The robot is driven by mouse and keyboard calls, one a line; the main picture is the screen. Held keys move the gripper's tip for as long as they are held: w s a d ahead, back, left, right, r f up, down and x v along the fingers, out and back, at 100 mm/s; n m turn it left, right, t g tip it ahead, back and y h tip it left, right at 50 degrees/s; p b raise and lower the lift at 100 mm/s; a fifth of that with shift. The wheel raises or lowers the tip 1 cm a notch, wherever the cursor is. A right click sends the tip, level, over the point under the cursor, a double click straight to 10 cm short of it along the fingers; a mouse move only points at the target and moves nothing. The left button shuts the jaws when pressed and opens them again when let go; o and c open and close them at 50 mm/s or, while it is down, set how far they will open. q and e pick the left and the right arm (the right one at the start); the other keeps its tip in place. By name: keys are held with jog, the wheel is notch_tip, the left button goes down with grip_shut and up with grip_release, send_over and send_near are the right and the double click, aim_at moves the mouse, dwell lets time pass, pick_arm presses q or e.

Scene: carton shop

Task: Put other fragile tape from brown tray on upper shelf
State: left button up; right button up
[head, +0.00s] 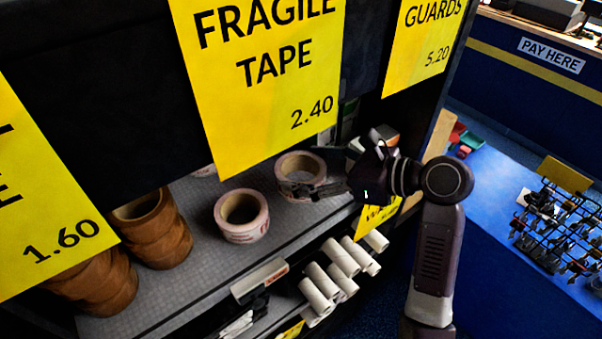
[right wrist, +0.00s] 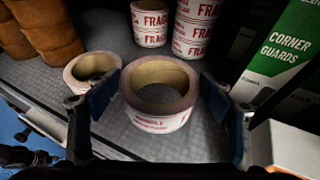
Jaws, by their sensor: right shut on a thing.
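My right gripper (head: 318,188) reaches in over the upper shelf (head: 190,215) and is shut on a white roll of fragile tape (head: 288,165) with red print. In the right wrist view the fingers (right wrist: 162,100) sit on both sides of this roll (right wrist: 160,120). The roll is upright at or just above the shelf surface; I cannot tell whether it touches. A second fragile tape roll (head: 241,228) stands on the shelf to its left, also in the right wrist view (right wrist: 90,72). The brown tray is not clearly seen. My left gripper is not in view.
Brown tape stacks (head: 155,235) stand at the left. More fragile tape stacks (right wrist: 193,30) stand behind the held roll. Green corner guards boxes (right wrist: 285,50) are close at right. A yellow price sign (head: 265,75) hangs in front; white rolls (head: 340,257) lie below.

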jog(key=shift+w+a, duration=0.3)
jog(key=shift+a, duration=0.25)
jog(key=shift+f+p, duration=0.4)
jog(key=shift+f, duration=1.35)
jog(key=o, duration=1.3)
jog(key=shift+f, duration=0.15)
jog(key=shift+d, duration=0.1)
jog(key=b+v, duration=0.1)
jog(key=v, duration=1.1)
